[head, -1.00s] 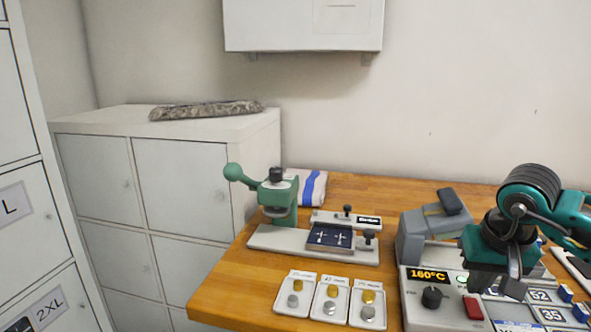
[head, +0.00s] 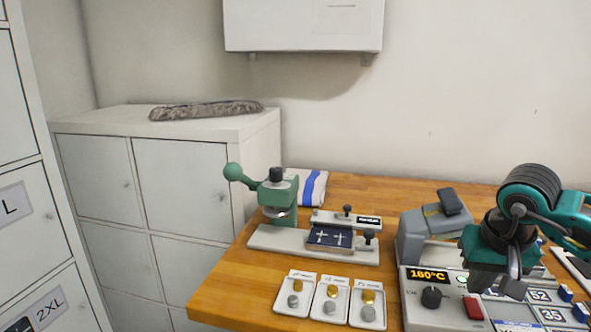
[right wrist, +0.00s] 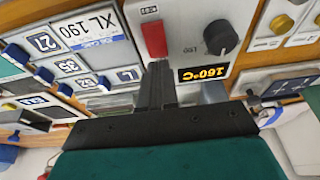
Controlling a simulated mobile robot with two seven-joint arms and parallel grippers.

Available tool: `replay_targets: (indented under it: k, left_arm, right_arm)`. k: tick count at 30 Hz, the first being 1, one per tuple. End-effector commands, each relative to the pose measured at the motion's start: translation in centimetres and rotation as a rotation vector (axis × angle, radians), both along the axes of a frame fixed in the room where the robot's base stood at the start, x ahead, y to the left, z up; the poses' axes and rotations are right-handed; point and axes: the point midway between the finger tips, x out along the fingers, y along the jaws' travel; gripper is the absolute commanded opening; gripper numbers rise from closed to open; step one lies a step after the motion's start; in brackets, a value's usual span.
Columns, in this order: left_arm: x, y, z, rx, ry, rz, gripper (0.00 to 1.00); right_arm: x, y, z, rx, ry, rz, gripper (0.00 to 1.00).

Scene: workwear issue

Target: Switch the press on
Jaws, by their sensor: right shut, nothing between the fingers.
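The grey press (head: 412,312) stands at the right of the wooden bench. My right gripper (head: 511,290) is shut and empty, over the panel to the right of the switch in the head view. Whether the fingertips touch anything is unclear. My left gripper is out of view.
Size number tags (head: 540,296) lie right of the switch. A green hand press (head: 279,200) stands on the bench, with small trays of snaps (head: 293,308) in front and a folded striped cloth (head: 312,187) behind. Lockers (head: 180,185) stand at the left.

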Motion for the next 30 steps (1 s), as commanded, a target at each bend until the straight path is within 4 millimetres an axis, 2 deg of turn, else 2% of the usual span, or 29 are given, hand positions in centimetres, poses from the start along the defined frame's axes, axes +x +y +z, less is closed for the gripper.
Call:
replay_targets:
  k: [30]
  left_arm:
    - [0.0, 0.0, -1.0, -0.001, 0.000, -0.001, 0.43]
  right_arm:
    - [0.0, 0.0, -1.3, 0.000, 0.000, 0.000, 0.00]
